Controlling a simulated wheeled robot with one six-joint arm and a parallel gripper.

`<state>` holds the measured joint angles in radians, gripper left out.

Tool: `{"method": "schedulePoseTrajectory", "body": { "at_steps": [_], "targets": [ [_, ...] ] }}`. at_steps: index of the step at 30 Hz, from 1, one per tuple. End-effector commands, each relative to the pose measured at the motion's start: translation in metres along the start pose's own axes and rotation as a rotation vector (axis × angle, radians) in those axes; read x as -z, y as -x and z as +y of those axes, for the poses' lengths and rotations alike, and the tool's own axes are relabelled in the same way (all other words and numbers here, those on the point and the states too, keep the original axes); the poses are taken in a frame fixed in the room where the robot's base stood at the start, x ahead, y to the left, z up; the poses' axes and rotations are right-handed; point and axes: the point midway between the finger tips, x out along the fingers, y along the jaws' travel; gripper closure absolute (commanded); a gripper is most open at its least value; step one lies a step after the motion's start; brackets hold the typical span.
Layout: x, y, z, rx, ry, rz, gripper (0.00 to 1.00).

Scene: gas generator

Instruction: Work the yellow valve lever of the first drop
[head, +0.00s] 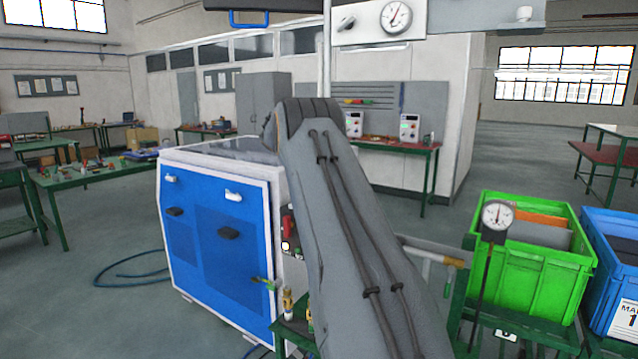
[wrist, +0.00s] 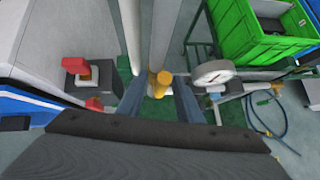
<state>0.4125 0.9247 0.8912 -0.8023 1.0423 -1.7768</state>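In the wrist view a yellow piece (wrist: 160,82), which looks like the valve lever, stands between the two fingers of my gripper (wrist: 160,95). The fingers are apart, one on each side of it, and I see no clear contact. A pale pipe runs up from beside the yellow piece. In the head view my grey arm hides my gripper and much of the pipework. A yellow-brown fitting (head: 453,262) on a pipe shows to the right of the arm; I cannot tell whether it is the same piece.
A round gauge (wrist: 213,72) is close to the right finger; it also shows in the head view (head: 497,217). A red handle (wrist: 76,68) is on the left. A green crate (head: 525,275) and a blue crate (head: 610,265) stand right. A blue cabinet (head: 215,250) stands left.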

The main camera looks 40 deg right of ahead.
Motion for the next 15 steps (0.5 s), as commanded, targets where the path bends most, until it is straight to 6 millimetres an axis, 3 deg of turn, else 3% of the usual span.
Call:
{"method": "schedulePoseTrajectory", "body": {
  "at_steps": [5, 15],
  "targets": [
    [0.0, 0.007, 0.001, -0.001, 0.0, 0.0, 0.68],
    [0.001, 0.059, 0.001, -0.001, -0.001, -0.001, 0.68]
  ]
}}
